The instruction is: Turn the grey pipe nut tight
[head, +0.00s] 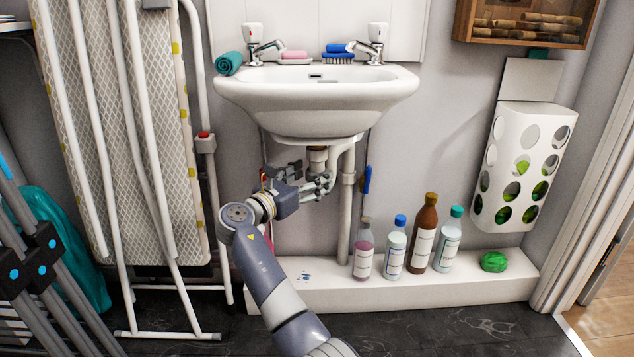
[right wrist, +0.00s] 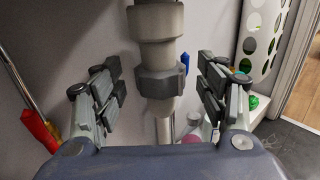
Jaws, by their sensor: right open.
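The grey pipe nut (right wrist: 160,82) is a faceted collar on the vertical drain pipe in the right wrist view. My right gripper (right wrist: 162,92) is open, with one finger to the left of the nut and one to the right. Gaps show between both fingers and the nut. In the head view my right gripper (head: 318,184) is under the basin at the drain pipe (head: 317,156), and its fingers partly hide the nut's area. My left gripper is not in view.
The white basin (head: 316,92) hangs directly above. A white vertical pipe (head: 346,205) stands to the right. Several bottles (head: 424,237) and a green bundle (head: 494,262) rest on the low white ledge (head: 420,292). An ironing board (head: 160,130) leans at the left.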

